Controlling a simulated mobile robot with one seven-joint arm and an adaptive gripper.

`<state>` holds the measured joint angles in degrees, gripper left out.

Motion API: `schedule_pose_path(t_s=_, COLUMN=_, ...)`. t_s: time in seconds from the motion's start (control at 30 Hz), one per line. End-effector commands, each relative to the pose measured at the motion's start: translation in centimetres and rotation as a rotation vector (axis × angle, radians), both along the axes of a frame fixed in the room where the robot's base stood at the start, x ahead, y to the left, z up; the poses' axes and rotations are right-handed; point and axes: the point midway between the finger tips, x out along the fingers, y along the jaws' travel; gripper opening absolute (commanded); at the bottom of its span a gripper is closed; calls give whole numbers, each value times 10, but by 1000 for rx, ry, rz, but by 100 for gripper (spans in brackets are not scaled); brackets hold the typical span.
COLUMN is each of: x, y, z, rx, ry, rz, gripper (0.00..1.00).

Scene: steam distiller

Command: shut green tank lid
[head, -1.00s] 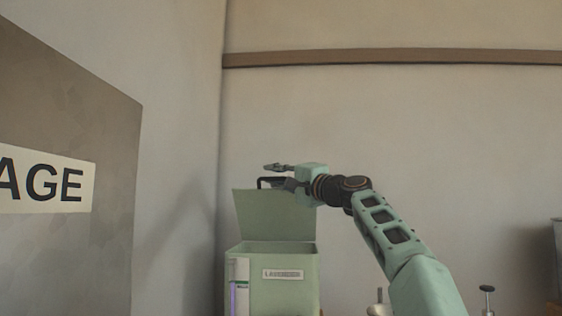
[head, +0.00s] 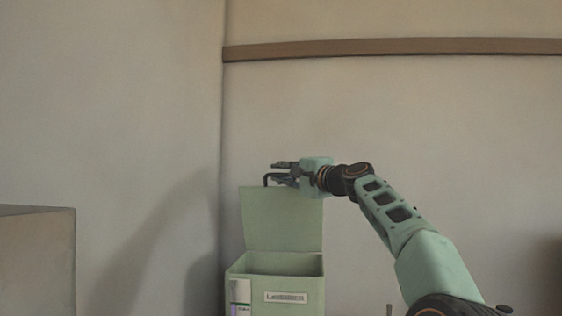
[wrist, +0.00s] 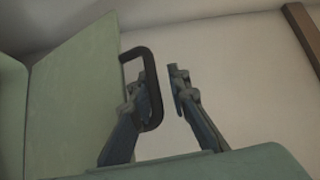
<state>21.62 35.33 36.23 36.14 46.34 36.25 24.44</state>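The green tank (head: 285,294), labelled for lavender, stands at the lower middle of the head view. Its lid (head: 282,220) is raised and stands nearly upright at the back of the open tank. A dark loop handle (head: 267,180) shows at the lid's top edge. My gripper (head: 277,171) is level with the handle, its fingers pointing left. In the wrist view the lid (wrist: 75,95) is at left, and the black handle (wrist: 153,90) stands out from it beside the left finger. The fingers are apart, with a gap between them; whether the left finger touches the handle I cannot tell.
A grey-brown box-like block (head: 36,255) stands at the lower left. A brown rail (head: 390,47) runs along the back wall. The wall area above and left of the tank is clear.

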Motion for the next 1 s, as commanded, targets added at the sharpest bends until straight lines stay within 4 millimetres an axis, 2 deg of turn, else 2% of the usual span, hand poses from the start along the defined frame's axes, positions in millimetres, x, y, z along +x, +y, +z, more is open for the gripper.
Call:
schedule_pose_path(t_s=0.03, x=2, y=0, z=6, rx=1, ry=11, rz=0, gripper=16)
schedule_pose_path(t_s=0.67, x=10, y=-2, z=2, rx=8, ry=47, rz=1, gripper=16)
schedule_pose_path(t_s=1.0, x=-4, y=-13, z=-2, rx=9, ry=45, rz=-3, gripper=16)
